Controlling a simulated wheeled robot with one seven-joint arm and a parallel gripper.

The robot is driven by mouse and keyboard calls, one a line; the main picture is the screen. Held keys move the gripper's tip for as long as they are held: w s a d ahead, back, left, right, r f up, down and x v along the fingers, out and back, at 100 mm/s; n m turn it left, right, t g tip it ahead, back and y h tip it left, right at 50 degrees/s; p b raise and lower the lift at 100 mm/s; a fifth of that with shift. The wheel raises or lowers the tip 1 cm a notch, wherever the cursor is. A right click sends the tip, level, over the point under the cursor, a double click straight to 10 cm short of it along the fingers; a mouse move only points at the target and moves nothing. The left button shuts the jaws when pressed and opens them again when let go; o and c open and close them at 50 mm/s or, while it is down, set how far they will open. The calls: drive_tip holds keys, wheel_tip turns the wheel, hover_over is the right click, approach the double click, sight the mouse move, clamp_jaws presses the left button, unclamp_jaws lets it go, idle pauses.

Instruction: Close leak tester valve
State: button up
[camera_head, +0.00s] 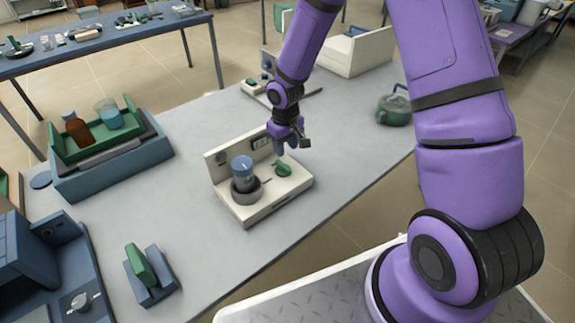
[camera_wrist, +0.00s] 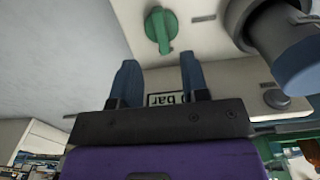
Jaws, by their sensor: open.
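The leak tester (camera_head: 265,207) is a cream box with an upright back panel, standing on the grey table. Its green valve handle (camera_head: 283,168) sits on the base to the right of a blue-capped vessel (camera_head: 243,172) in a dark ring. In the wrist view the green valve (camera_wrist: 160,28) lies beyond my fingertips, with the blue and grey vessel (camera_wrist: 290,45) to its right. My gripper (camera_head: 291,145) is above the tester, near the back panel and close to the valve, apart from it. In the wrist view the two blue fingers (camera_wrist: 158,75) are spread with nothing between them.
A blue tray (camera_head: 110,170) with a green rack, brown bottle and beaker stands at the left. A green holder (camera_head: 142,265) and blue equipment are at the front left. A green pot (camera_head: 394,107) sits at the right edge. The table between the blue tray and the tester is clear.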

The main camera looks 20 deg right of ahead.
sight(286, 167)
wheel_tip(286, 167, down, 8)
drive_tip(key=shift+f, duration=0.25)
clamp_jaws()
idle(0.3)
